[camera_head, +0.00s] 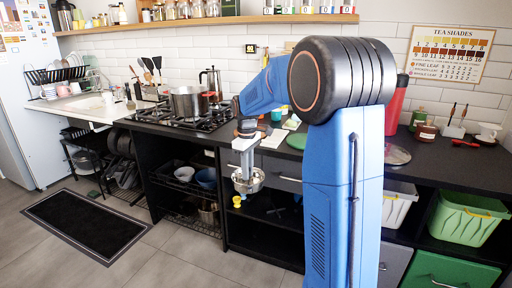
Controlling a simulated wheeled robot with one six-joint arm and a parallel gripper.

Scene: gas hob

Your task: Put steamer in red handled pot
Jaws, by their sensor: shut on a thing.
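My gripper (244,164) points down in front of the counter's edge, to the right of the hob. It is shut on a small round steel steamer (248,183), held in the air below counter height. The exact grip on its rim is too small to tell. A steel pot (186,104) stands upright on the gas hob (168,119). A reddish handle shows at its right side. The inside of the pot is hidden from this angle. The steamer is apart from the pot, to its right and lower.
Open shelves with bowls (206,178) are below the counter. My blue arm blocks much of the counter on the right. The floor mat (88,226) lies clear.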

